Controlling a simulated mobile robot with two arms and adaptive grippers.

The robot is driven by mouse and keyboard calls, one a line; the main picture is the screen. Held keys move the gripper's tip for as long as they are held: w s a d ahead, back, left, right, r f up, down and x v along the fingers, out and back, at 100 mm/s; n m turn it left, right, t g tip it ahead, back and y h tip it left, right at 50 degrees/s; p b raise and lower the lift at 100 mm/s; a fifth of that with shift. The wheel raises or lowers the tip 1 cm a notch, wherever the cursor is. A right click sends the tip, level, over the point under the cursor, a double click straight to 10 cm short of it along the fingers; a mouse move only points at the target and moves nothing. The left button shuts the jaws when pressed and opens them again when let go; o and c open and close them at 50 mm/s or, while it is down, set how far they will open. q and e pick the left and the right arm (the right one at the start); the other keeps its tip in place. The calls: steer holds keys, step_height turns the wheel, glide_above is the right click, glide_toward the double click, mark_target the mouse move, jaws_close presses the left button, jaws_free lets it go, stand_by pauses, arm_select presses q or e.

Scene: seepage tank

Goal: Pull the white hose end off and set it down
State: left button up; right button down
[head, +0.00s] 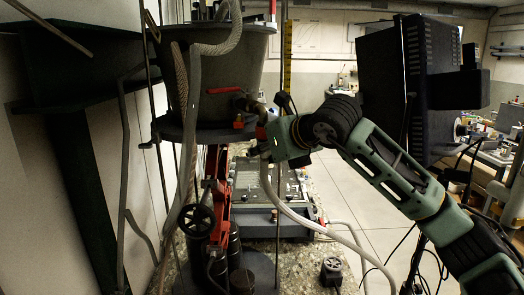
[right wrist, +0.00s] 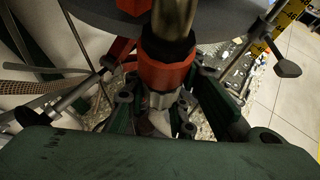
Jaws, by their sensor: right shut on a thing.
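The white hose (head: 287,208) hangs from my right gripper (head: 263,142) and curves down to the lower right. In the right wrist view, my right gripper (right wrist: 160,110) is shut around the pale hose end (right wrist: 160,122), directly below a red collar (right wrist: 165,72) on a brass-coloured outlet pipe (right wrist: 170,22). The hose end appears to be in line with the collar; I cannot tell whether they are still joined. The fingers partly hide the hose end. The grey tank (head: 222,80) with this outlet stands on a round dark plate (head: 185,133). My left gripper is not in view.
A red stand with a black handwheel (head: 196,220) is below the tank. Other hoses and thin rods (head: 124,165) run down its left side. A grey tray-like bench unit (head: 275,220) lies behind the hose. Open floor (head: 350,195) shows to the right.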

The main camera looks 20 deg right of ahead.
steer(key=shift+a+f+b, duration=0.1)
steer(key=shift+f+b, duration=0.35)
stand_by(0.5)
steer(key=shift+f+b, duration=2.5)
steer(key=shift+f, duration=0.05)
steer(key=s+a+f+n+g+y, duration=0.1)
steer(key=s+a+f+n+y, duration=0.1)
steer(key=s+f, duration=0.45)
steer(key=s+a+f+n+g+y, duration=0.2)
steer(key=s+f+n, duration=0.15)
steer(key=f, duration=0.65)
steer(key=s+d+f+n+y, duration=0.1)
steer(key=s+f, duration=0.3)
steer(key=s, duration=0.4)
steer(key=s+d+f+g+y, duration=0.1)
steer(key=s+d+f, duration=0.1)
steer(key=s+f, duration=0.3)
steer(key=shift+s+n, duration=0.35)
steer(key=shift+s, duration=1.8)
